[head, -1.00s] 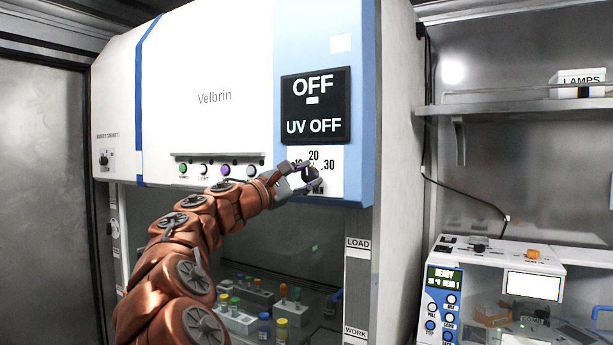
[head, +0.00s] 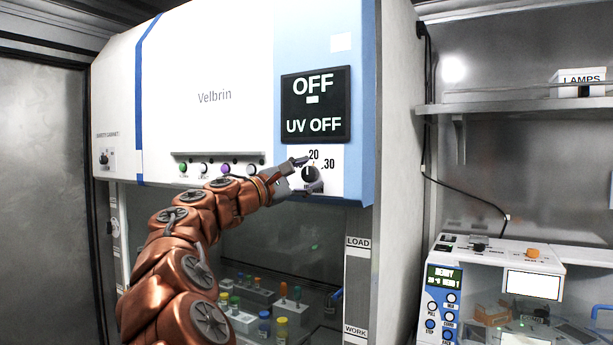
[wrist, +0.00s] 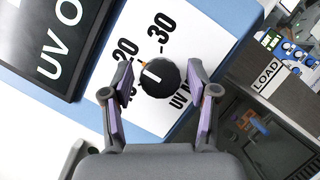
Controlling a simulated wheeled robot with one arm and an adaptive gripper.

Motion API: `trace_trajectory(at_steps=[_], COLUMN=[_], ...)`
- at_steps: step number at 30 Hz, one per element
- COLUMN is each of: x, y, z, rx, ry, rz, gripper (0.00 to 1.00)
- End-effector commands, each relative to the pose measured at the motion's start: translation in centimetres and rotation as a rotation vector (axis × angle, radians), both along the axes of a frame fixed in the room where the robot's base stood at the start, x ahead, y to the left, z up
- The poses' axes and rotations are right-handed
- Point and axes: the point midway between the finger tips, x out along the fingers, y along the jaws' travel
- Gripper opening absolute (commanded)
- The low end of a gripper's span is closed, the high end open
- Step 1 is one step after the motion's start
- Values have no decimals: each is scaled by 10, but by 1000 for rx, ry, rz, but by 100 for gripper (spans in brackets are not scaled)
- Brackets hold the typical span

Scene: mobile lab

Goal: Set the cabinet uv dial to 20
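The UV dial (head: 311,174) is a round black knob on a white scale plate, low on the blue front panel of the cabinet (head: 228,60). Numbers 20 and 30 are readable; 10 is partly hidden by a finger. In the wrist view the dial (wrist: 161,77) has a white mark pointing roughly toward the 20 side. The display (head: 315,105) above reads OFF and UV OFF. My gripper (head: 312,174) is open at the dial, one finger above it and one below. In the wrist view my gripper (wrist: 160,92) has its fingers on either side of the knob, with gaps.
A row of small buttons (head: 203,169) runs along the cabinet's lower edge, left of my gripper. Tube racks (head: 240,318) stand inside behind the glass. A bench device (head: 490,290) and a shelf (head: 520,106) with a LAMPS box are at right.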

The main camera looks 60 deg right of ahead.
Motion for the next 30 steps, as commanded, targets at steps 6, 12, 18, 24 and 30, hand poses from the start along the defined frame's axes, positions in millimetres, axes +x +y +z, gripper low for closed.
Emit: trace_trajectory(at_steps=[6, 12, 18, 24, 30], x=[0, 2, 9, 21, 29], y=[0, 4, 29, 67, 96], z=[0, -1, -7, -14, -22], rx=[0, 1, 0, -1, -1], ry=[0, 1, 2, 1, 1], rz=[0, 1, 1, 6, 2], gripper=[66, 66, 66, 66, 66])
